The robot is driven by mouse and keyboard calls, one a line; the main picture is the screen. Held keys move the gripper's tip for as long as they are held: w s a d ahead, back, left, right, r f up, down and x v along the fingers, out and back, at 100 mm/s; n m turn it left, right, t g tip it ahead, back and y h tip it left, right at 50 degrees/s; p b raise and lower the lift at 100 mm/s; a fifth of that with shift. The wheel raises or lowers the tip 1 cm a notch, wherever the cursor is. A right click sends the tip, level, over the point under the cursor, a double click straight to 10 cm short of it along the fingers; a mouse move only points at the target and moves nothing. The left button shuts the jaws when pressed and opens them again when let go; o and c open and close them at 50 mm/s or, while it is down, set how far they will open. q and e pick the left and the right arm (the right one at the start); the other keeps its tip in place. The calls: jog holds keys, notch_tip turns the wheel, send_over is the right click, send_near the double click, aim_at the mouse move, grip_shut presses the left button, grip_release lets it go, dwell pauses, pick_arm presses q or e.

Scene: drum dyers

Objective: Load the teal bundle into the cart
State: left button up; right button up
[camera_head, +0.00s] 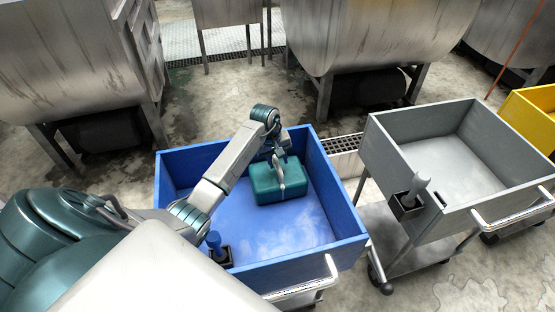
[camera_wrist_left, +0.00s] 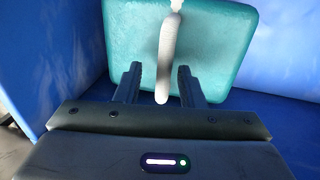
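The teal bundle (camera_head: 264,184) rests on the floor of the blue cart (camera_head: 292,227), toward its back wall. A pale loop handle stands up on its top. My left gripper (camera_head: 279,160) is above the bundle, reaching over the cart. In the left wrist view, the left gripper's two fingers (camera_wrist_left: 160,84) are apart, with the pale handle (camera_wrist_left: 168,60) of the teal bundle (camera_wrist_left: 215,48) showing between them. A gap shows on both sides of the handle. My right gripper is not in view.
A grey cart (camera_head: 447,158) with an empty tray stands to the right, and a yellow cart (camera_head: 535,112) is at the far right edge. Large steel drums (camera_head: 375,30) line the back. A floor grate (camera_head: 345,143) lies between the blue and grey carts.

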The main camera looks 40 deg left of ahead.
pick_arm(q)
jog(key=shift+r+p, duration=0.5)
jog(key=shift+r, duration=0.15)
jog(key=r, duration=0.1)
jog(key=r+b, duration=0.1)
jog(key=r, duration=0.1)
jog(key=shift+s+a+b, duration=0.2)
jog(key=shift+a+b, duration=0.05)
jog(key=shift+b, duration=0.1)
notch_tip(320, 180, up, 8)
jog(key=f+b, duration=0.1)
jog(key=b, duration=0.1)
send_over(271, 173)
jog(key=shift+r, duration=0.75)
jog(key=shift+r, duration=0.1)
